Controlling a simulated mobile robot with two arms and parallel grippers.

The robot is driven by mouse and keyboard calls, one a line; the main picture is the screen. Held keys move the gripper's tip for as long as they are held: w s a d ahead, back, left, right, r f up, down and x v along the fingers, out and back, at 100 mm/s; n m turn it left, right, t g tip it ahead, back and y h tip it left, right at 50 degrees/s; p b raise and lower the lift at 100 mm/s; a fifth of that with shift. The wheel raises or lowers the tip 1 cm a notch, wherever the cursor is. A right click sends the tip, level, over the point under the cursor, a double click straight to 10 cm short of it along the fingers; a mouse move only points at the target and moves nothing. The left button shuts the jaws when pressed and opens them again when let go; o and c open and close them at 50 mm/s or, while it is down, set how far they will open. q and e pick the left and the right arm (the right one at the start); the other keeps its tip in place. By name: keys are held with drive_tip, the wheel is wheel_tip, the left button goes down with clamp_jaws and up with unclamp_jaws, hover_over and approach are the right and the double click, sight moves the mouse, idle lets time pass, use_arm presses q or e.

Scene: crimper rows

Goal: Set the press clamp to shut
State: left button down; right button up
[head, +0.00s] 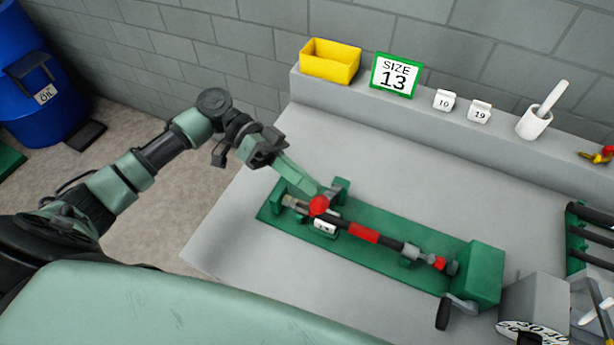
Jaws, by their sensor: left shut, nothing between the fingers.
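The green press (390,262) lies on the grey bench, with a dark hose with red bands (363,232) along it. At its left end is the press clamp with a red knob (319,206), beside a green upright block. I cannot tell from this view whether the clamp is open or shut. My left gripper (318,190) reaches in from the left, its pale green fingers shut and empty. The fingertips are right by the red knob and overlap the clamp's upper part; I cannot tell if they touch. My right gripper is not in view.
A crank (456,309) hangs at the press's right end. On the back ledge stand a yellow bin (330,62), a size 13 sign (394,75), small number blocks (444,100) and a white cup (534,123). A rack and a dial box crowd the right. The bench behind the press is clear.

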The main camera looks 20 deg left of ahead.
use_arm(q)
drive_tip(key=s+f+m+t+b, duration=0.2)
drive_tip(key=s+f+m+b, duration=0.3)
drive_tip(key=f+b, duration=0.7)
drive_tip(key=shift+s+t+b, duration=0.3)
drive_tip(key=shift+s+b, duration=0.4)
drive_tip(key=shift+s, duration=0.35)
drive_tip(key=shift+a+f, duration=0.15)
drive_tip(key=shift+f, duration=0.05)
drive_tip(key=shift+s, duration=0.1)
